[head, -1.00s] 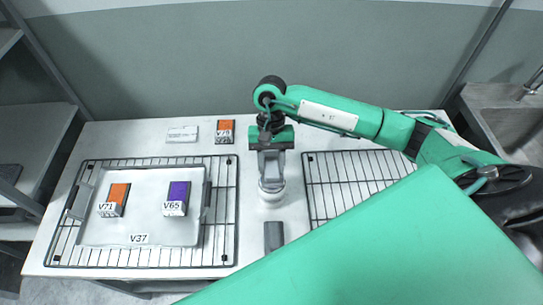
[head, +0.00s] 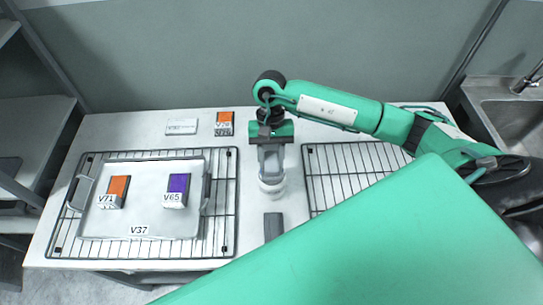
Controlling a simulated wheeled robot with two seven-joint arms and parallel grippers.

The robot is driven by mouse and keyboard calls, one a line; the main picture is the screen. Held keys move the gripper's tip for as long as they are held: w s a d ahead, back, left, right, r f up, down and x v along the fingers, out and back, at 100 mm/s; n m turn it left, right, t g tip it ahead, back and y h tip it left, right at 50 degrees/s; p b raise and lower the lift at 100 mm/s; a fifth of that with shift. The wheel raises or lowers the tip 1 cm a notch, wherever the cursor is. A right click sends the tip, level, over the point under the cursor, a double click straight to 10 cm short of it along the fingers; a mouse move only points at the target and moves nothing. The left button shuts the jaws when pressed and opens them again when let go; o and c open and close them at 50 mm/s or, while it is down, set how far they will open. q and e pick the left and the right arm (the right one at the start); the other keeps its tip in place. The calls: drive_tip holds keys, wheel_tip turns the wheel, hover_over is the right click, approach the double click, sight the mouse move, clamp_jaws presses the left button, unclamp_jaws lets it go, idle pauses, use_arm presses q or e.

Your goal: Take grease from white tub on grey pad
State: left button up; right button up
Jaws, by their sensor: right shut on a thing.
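The white tub (head: 271,188) is a small round pot standing on the white table between the two wire racks. My right gripper (head: 270,174) points straight down right over it, its tips at the tub's mouth. It is shut on a grey piece, taken as the grey pad, which is mostly hidden by the fingers. Whether the pad touches grease cannot be seen, as the tub's inside is hidden. My left gripper is not in view.
A dark grey block (head: 272,226) lies in front of the tub. A tray (head: 100,228) marked V37 on the left rack (head: 223,241) holds an orange V71 block (head: 117,187) and a purple V65 block (head: 178,185). An orange block (head: 224,119) and white card (head: 182,127) lie behind. The right rack (head: 335,163) is empty where visible.

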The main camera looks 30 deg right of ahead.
sight(271, 159)
drive_tip(key=shift+f+b, duration=0.3)
drive_tip(key=shift+b, duration=0.15)
idle(0.6)
drive_tip(key=shift+s+f+b, duration=0.1)
drive_tip(key=shift+f+b, duration=0.05)
drive_tip(key=shift+b, duration=0.5)
idle(2.0)
drive_tip(key=shift+r+p, duration=0.55)
drive_tip(key=shift+r, duration=3.05)
